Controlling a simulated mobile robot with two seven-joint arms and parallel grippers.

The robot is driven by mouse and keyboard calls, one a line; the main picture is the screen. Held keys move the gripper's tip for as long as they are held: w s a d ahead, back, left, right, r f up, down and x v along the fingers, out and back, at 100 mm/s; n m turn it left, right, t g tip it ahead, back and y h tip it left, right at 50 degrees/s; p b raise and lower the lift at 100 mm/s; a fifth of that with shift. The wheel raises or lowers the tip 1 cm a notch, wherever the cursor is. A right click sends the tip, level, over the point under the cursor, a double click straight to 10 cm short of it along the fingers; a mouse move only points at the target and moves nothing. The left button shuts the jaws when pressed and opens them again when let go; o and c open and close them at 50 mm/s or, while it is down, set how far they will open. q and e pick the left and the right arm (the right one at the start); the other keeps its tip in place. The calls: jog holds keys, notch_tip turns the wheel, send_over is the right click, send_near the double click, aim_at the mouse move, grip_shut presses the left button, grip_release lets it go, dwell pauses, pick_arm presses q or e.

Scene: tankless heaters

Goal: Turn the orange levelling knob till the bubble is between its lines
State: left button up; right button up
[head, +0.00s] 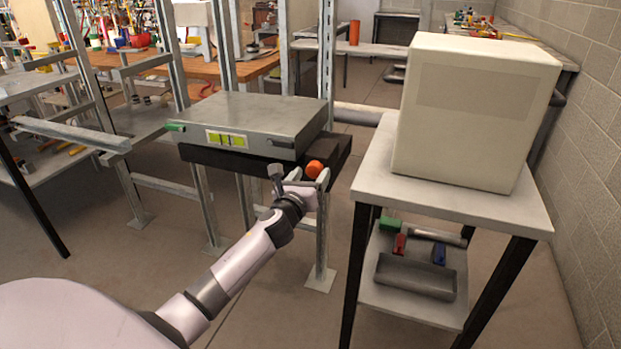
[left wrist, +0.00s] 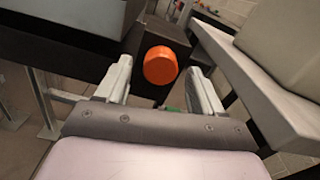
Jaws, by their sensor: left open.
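The orange levelling knob (head: 314,169) sits on the front of the dark base under a grey box (head: 260,118). A yellow-green bubble level (head: 227,139) with dark lines is on the box's front face; the bubble's place is too small to tell. My left gripper (head: 300,183) is open just in front of the knob. In the left wrist view the knob (left wrist: 160,65) shows beyond and between the two fingertips (left wrist: 162,75), with gaps on both sides; I cannot tell that anything touches. My right gripper is not in view.
A grey table (head: 450,196) with a large cream box (head: 470,112) stands close to the right of the knob. Its lower shelf holds a tray (head: 415,277) and small coloured items. Metal frame posts (head: 322,230) stand below the base. The floor in front is clear.

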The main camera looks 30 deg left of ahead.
pick_arm(q)
jog(key=shift+w, duration=0.2)
jog(key=c, duration=1.1)
jog(key=shift+o, duration=0.2)
